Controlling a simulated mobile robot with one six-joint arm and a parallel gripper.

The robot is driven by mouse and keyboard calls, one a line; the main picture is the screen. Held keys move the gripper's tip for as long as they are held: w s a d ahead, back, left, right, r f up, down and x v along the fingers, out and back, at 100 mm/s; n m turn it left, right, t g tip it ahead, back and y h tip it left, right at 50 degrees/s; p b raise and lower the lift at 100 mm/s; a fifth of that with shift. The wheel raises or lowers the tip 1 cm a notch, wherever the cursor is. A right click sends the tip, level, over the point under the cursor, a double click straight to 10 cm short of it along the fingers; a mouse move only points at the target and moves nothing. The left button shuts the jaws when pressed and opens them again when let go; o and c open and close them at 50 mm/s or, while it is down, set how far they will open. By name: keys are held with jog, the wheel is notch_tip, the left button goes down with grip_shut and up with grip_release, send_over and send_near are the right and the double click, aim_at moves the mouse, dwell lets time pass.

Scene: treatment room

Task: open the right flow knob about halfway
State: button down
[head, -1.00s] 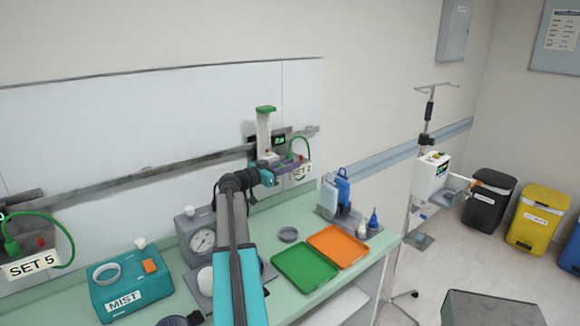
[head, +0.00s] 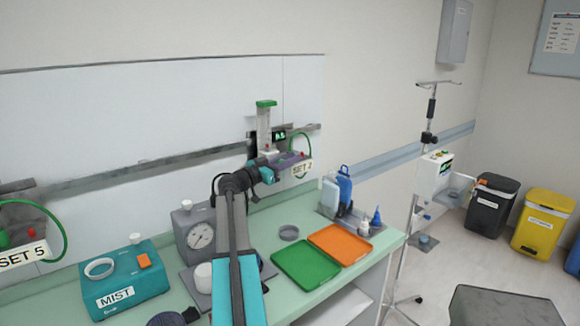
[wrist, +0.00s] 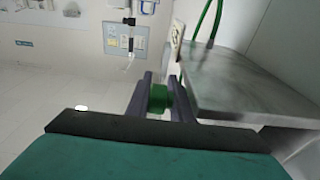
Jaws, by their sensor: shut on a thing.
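The knob's turn angle cannot be told.
The counter below holds a gauge box (head: 195,232), a teal MIST box (head: 130,277), a green tray (head: 305,262) and an orange tray (head: 340,244). Bottles (head: 343,186) stand at the back right. Another unit, "SET 5" (head: 22,255), is far left.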

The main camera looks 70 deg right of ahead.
jog(key=shift+s+a+f, duration=0.15)
jog(key=shift+s+f, duration=0.05)
jog(key=shift+s, duration=0.05)
jog(key=c, duration=1.7)
grip_release()
jog(key=shift+a, duration=0.1)
jog(key=shift+r, duration=0.15)
jog(key=shift+w, duration=0.1)
jog(key=shift+r, duration=0.15)
jog(key=shift+s+a+r+b, duration=0.8)
jog(key=shift+s+a, duration=0.1)
jog(key=shift+a, duration=1.6)
jog(key=shift+s+a+r+b, duration=0.75)
jog(key=shift+s+a, duration=0.2)
jog(key=shift+a, duration=1.5)
jog(key=shift+s+a+r+b, duration=0.8)
jog(key=shift+s+a, duration=0.1)
jog(key=shift+a, duration=1.6)
